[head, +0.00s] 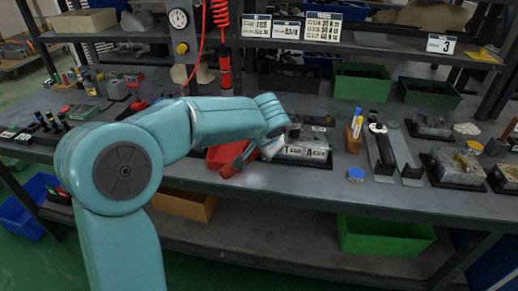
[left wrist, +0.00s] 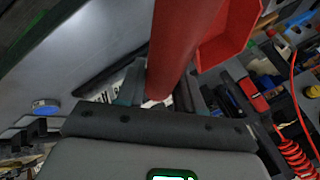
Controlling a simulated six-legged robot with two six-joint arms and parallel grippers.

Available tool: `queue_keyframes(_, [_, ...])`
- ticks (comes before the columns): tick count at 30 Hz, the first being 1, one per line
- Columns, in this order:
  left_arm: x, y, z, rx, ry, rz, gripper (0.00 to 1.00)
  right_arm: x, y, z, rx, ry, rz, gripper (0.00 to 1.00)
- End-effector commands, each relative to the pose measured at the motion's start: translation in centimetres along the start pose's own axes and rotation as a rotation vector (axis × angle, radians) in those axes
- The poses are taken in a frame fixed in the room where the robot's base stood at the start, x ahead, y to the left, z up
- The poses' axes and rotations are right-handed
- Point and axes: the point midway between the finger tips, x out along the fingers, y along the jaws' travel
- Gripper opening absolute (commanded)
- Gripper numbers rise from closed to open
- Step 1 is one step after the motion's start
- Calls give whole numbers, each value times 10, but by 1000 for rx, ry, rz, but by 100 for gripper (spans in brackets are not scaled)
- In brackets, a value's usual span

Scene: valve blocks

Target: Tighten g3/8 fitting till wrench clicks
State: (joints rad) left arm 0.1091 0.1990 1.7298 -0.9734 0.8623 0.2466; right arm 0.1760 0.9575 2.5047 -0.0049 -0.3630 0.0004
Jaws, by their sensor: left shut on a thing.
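My left gripper (head: 268,148) is over the front edge of the bench, beside a valve block (head: 306,153) with white lettered labels on a dark base. In the left wrist view the gripper (left wrist: 160,97) is shut on a thick red handle (left wrist: 184,45), which I take for the wrench. The handle runs up out of the picture. The wrench's head and the fitting are hidden, so I cannot tell whether they touch. Part of the labelled block shows behind the fingers in the wrist view. My right gripper is in neither view.
A red bin (head: 217,154) is close left of the gripper; it also shows in the wrist view (left wrist: 228,42). A blue round cap (head: 355,174), a black-and-grey stand (head: 380,150) and more blocks (head: 455,165) are to the right. A coiled red hose (head: 221,14) hangs behind.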

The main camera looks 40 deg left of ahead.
Motion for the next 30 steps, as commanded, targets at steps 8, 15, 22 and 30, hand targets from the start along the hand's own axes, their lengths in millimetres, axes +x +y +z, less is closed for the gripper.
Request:
queue_keyframes(8, [-4, 8, -3, -55, -26, -23, 0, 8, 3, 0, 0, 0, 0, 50])
queue_keyframes(15, [-6, 9, -3, -58, -28, -24, 0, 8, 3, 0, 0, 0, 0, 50])
queue_keyframes(22, [-8, 8, -4, -58, -27, -24, 0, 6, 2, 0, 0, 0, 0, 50])
queue_keyframes(30, [-16, 3, -7, -57, -27, -24, 0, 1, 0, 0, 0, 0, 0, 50])
